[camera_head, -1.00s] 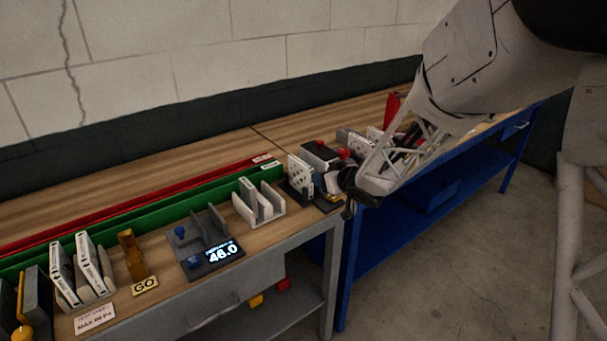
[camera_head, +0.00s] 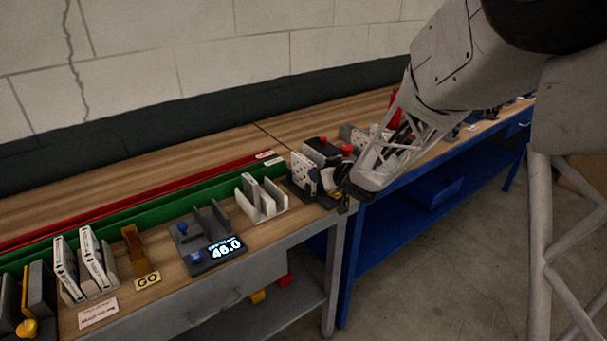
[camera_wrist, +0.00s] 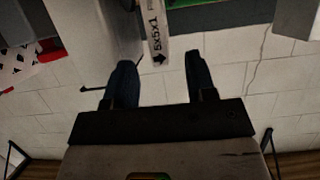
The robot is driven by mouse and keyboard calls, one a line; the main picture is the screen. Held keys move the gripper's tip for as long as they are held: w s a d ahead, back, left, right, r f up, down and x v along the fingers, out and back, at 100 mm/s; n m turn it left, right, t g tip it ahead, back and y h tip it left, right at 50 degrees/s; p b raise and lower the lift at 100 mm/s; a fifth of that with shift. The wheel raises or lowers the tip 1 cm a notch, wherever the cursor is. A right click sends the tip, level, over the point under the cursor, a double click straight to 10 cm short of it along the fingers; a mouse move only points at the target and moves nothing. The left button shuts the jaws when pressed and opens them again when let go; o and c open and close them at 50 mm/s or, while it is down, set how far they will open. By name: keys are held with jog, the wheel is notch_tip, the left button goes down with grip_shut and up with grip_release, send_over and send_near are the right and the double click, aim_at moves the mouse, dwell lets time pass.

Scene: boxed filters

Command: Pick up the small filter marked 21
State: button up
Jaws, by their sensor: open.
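My gripper (camera_head: 346,194) is at the right end of the grey bench in the head view, beside a white perforated filter (camera_head: 301,168). In the wrist view my gripper (camera_wrist: 158,60) is open, with its two dark fingers apart. A pale filter edge (camera_wrist: 157,32) marked "5x5x1" with an arrow shows ahead of the gap between them; I cannot tell whether it lies between the fingertips. Two labelled white filters (camera_head: 93,260) stand in a rack at the left of the bench. I cannot read the number 21 on any filter.
A white slotted rack (camera_head: 265,208) and a dark gauge block with a display (camera_head: 224,248) reading 46.0 stand on the bench. A "GO" sign (camera_head: 148,281) is left of the gauge. A green rail (camera_head: 130,213) runs behind. The blue bench (camera_head: 480,155) adjoins at right.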

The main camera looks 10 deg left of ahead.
jog(key=shift+x, duration=2.6)
grip_shut()
jog(key=shift+r, duration=0.15)
jog(key=shift+r, duration=4.95)
